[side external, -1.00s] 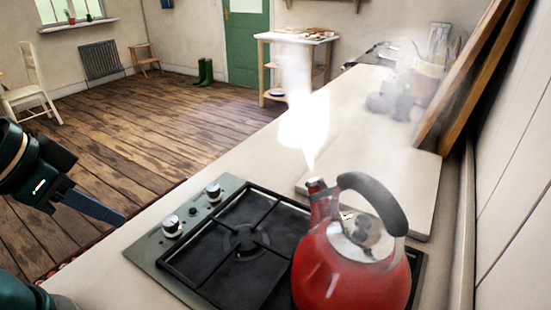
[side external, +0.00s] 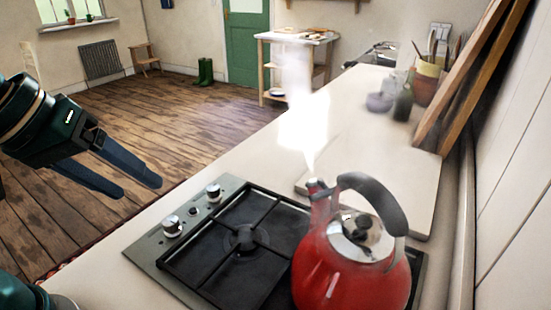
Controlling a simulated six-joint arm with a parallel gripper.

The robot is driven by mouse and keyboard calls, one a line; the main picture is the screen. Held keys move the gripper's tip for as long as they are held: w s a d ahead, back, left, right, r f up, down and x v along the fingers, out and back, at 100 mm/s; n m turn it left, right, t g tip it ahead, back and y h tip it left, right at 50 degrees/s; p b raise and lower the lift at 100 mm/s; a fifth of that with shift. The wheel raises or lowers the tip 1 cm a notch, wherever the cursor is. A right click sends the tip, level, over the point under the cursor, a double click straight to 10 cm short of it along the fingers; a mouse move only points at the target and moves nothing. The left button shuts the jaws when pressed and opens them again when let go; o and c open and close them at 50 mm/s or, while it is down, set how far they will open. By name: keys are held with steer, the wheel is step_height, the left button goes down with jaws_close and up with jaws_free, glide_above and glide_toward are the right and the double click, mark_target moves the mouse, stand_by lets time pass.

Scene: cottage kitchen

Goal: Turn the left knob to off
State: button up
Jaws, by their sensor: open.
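The hob (side external: 147,256) is set in the pale counter, with two knobs on its left strip. One knob (side external: 172,226) is nearer the camera, and the other knob (side external: 213,193) is farther away. Both are silver, each with a dark base. A small dark button sits between them. My gripper (side external: 142,189) is open and empty, to the left of the knobs and above the counter's edge side. Its two dark fingers point right toward the knobs and touch neither. I cannot tell the exact setting of either knob.
A red kettle (side external: 352,270) stands on the hob's right side, with bright steam rising from its spout. A pale board (side external: 400,190) lies behind it. A dark bottle (side external: 403,103) and a utensil pot (side external: 425,85) stand farther back.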

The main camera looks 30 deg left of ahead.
steer(key=w+r+n, duration=0.2)
steer(key=w+n, duration=0.4)
steer(key=n+g+h, duration=0.2)
steer(key=n, duration=0.9)
glide_above(210, 187)
steer(key=s+d, duration=0.1)
steer(key=s, duration=0.1)
step_height(210, 187, down, 8)
steer(key=shift+n+g+h, duration=0.5)
steer(key=shift+n+g, duration=0.2)
steer(key=shift+n, duration=0.1)
steer(key=a+f, duration=0.1)
steer(key=f, duration=0.1)
steer(key=a+f, duration=0.1)
steer(key=f, duration=0.1)
steer(key=a+f, duration=0.1)
steer(key=f, duration=0.1)
steer(key=shift+w+f, duration=0.15)
steer(key=shift+w, duration=0.2)
steer(key=shift+f, duration=0.35)
steer(key=shift+x, duration=2.25)
jaws_close()
